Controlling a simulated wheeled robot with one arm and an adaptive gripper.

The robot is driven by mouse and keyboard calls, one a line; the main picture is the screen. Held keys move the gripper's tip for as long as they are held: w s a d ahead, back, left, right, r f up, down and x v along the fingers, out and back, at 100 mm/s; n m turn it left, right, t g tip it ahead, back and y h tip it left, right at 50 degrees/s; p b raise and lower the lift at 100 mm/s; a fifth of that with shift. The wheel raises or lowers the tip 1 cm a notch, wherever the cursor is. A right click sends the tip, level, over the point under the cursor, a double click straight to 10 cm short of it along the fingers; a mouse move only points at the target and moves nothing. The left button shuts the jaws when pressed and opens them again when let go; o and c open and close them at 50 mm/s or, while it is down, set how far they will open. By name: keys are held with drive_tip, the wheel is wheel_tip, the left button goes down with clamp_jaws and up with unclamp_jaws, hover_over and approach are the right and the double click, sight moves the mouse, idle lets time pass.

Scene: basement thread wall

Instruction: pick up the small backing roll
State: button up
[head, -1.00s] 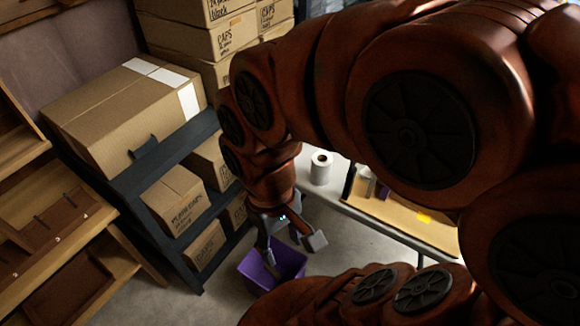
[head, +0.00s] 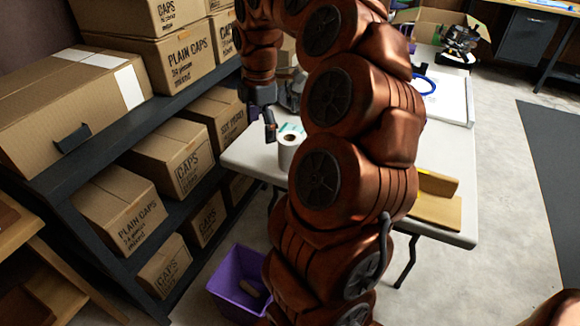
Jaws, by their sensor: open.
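A white roll with a hole in its top (head: 289,153) stands upright near the left edge of the white table; it looks like the small backing roll. My gripper (head: 265,118) hangs pointing down, just behind and left of the roll in the picture. It is open and appears empty, with one dark finger showing close to the roll. Whether the finger touches the roll I cannot tell. My arm hides the middle of the table.
A purple bin (head: 222,285) stands on the floor. Shelves of cardboard boxes (head: 124,207) line the left.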

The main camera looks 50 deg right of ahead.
drive_tip(key=n+b, duration=0.1)
drive_tip(key=b, duration=0.2)
approach(290, 151)
wheel_tip(290, 151, down, 5)
drive_tip(key=w+d, duration=0.2)
drive_tip(key=shift+w+d+f+b, duration=0.1)
drive_tip(key=shift+f+b, duration=0.15)
drive_tip(key=shift+f, duration=1.75)
drive_tip(key=shift+w+f+b, duration=0.1)
drive_tip(key=shift+f+b, duration=0.1)
drive_tip(key=shift+f, duration=1.85)
drive_tip(key=shift+c, duration=0.2)
drive_tip(key=c, duration=1.1)
drive_tip(key=shift+r, duration=0.15)
